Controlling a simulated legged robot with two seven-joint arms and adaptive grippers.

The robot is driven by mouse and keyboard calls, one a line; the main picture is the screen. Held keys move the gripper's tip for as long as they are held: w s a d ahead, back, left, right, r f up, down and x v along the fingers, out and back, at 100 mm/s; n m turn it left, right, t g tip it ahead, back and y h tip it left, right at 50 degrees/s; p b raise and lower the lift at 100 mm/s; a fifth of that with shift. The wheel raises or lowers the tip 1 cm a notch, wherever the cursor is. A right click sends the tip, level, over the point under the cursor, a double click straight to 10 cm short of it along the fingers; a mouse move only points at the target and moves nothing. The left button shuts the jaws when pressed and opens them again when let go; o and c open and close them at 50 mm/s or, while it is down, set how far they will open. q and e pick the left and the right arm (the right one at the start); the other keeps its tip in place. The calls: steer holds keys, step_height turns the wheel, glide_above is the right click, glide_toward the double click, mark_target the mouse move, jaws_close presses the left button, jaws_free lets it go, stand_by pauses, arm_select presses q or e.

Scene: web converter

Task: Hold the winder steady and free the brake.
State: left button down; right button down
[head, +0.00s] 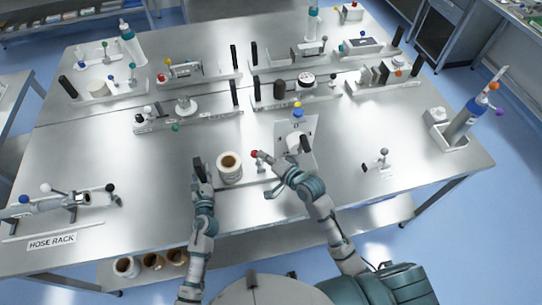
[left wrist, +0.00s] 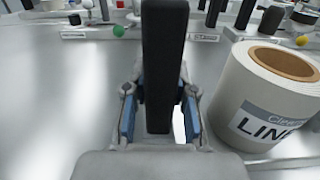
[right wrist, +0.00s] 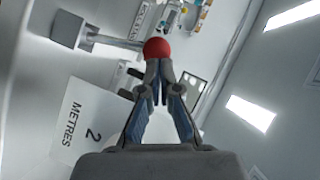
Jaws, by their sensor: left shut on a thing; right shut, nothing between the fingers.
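The winder carries a white roll (head: 230,167) with a brown core, upright near the front of the table; it also shows in the left wrist view (left wrist: 270,95), with a printed label. My left gripper (head: 201,168) is left of the roll, shut on an upright black handle (left wrist: 165,65). A red ball knob (head: 255,154), apparently the brake's, is just right of the roll. My right gripper (head: 264,157) is shut and empty, its fingertips at the knob. In the right wrist view the knob (right wrist: 156,48) sits right beyond the fingertips; whether they touch it I cannot tell.
A pale plate (right wrist: 90,125) marked "2 METRES" shows in the right wrist view. A small lever fixture (head: 378,163) is to the right. The hose rack (head: 52,241) is at the left front.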

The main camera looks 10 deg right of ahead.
arm_select(q)
steer(key=shift+s+d+f, duration=0.15)
steer(key=shift+f, duration=0.35)
arm_select(e)
steer(key=shift+a, duration=0.9)
steer(key=v, duration=1)
steer(key=shift+r, duration=0.2)
arm_select(q)
steer(key=shift+r+p, duration=0.3)
steer(key=shift+p, duration=0.05)
arm_select(e)
steer(key=shift+a+r, duration=0.1)
steer(key=shift+r, duration=0.3)
arm_select(q)
steer(key=c, duration=0.9)
jaws_free()
steer(key=shift+w, duration=0.2)
steer(key=shift+o, duration=0.2)
steer(key=shift+w+r, duration=0.1)
arm_select(e)
steer(key=shift+w, duration=0.15)
